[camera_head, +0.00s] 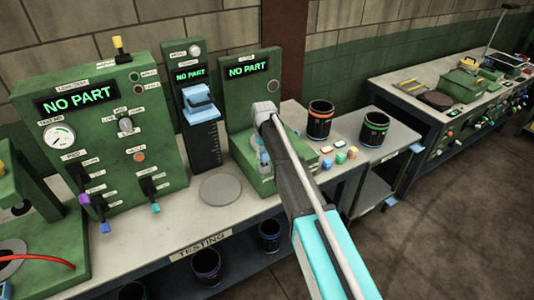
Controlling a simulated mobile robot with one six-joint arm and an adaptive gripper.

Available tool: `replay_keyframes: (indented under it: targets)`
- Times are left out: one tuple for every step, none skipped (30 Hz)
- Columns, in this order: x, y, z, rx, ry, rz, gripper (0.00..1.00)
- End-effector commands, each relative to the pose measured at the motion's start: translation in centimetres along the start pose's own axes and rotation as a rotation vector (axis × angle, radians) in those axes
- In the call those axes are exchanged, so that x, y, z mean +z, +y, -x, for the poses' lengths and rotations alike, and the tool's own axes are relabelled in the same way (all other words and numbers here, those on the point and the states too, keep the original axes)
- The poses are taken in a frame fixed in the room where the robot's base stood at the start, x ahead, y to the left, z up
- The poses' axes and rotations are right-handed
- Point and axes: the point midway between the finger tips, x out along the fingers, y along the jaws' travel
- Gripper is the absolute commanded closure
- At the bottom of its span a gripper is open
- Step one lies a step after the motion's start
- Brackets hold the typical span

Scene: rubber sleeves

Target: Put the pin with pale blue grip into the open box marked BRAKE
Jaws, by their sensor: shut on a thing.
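My arm reaches in from the lower right to the green test stand (243,82) whose display reads NO PART. My gripper (262,152) is at the arm's far end, low in front of that stand, and mostly hidden by my own arm. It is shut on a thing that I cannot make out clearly. A small pale blue patch shows there, but I cannot tell whether it is the pin's grip. I cannot pick out an open box marked BRAKE; the small labels are unreadable.
Black bins with an orange ring (319,121) and a green ring (374,129) stand right of my arm. Several small coloured blocks (340,157) lie nearby. Left are a pale blue clamp device (198,104), a round grey plate (221,188) and a green control panel (100,140).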

Motion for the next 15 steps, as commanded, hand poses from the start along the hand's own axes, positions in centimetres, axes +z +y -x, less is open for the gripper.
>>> replay_keyframes:
  targets:
    - [0.0,0.0,-0.4,0.0,0.0,0.0,0.98]
    - [0.0,0.0,-0.5,0.0,0.0,0.0,0.98]
    - [0.0,0.0,-0.6,0.0,0.0,0.0,0.98]
    - [0.0,0.0,-0.7,0.0,0.0,0.0,0.98]
    - [0.0,0.0,-0.8,0.0,0.0,0.0,0.98]
    - [0.0,0.0,-1.0,0.0,0.0,0.0,0.98]
    - [0.0,0.0,-1.1,0.0,0.0,0.0,0.98]
    - [0.0,0.0,-1.2,0.0,0.0,0.0,0.98]
    - [0.0,0.0,-1.3,0.0,0.0,0.0,0.98]
    - [0.0,0.0,-1.4,0.0,0.0,0.0,0.98]
    - [0.0,0.0,-1.5,0.0,0.0,0.0,0.98]
    - [0.0,0.0,-1.6,0.0,0.0,0.0,0.98]
    - [0.0,0.0,-1.6,0.0,0.0,0.0,0.98]
    - [0.0,0.0,-1.7,0.0,0.0,0.0,0.98]
    - [0.0,0.0,-1.8,0.0,0.0,0.0,0.98]
